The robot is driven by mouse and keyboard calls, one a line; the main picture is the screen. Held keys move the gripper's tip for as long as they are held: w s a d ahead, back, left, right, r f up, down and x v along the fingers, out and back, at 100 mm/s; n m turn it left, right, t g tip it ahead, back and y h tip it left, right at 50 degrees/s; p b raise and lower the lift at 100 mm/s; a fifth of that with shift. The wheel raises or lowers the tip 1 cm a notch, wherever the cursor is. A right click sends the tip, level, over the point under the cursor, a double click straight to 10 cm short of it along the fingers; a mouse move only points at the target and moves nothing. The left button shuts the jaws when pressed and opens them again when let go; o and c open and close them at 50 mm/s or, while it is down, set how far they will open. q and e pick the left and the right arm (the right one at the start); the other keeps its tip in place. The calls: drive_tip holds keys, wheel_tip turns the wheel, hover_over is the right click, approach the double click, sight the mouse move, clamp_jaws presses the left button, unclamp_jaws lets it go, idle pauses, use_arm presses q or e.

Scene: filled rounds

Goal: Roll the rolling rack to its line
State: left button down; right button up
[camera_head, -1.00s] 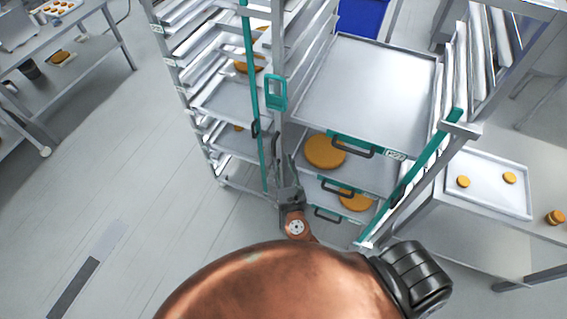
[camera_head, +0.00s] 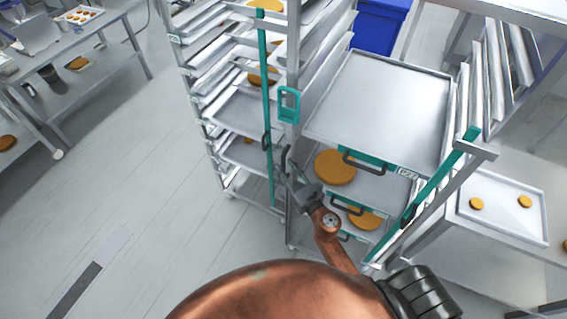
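The metal rolling rack (camera_head: 293,60) stands upright in the middle of the head view, loaded with trays. A teal loop handle (camera_head: 289,104) sits on its near post, and a teal bar (camera_head: 265,100) runs upright beside it. My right gripper (camera_head: 284,165) is at the lower part of that post, below the loop. Its dark fingers overlap the post, so I cannot tell whether they grip it. My copper arm hides the rack's near foot. A dark floor strip (camera_head: 75,290) with a paler stretch lies at the lower left, apart from the rack. My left gripper is out of view.
A steel table (camera_head: 110,20) stands at the upper left. A low table with a tray (camera_head: 500,222) of round cakes is close on the rack's right. A blue bin (camera_head: 380,25) is behind. The floor (camera_head: 150,170) left of the rack is clear.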

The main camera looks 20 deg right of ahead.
drive_tip(key=shift+w+a, duration=0.15)
drive_tip(key=shift+w, duration=0.9)
clamp_jaws()
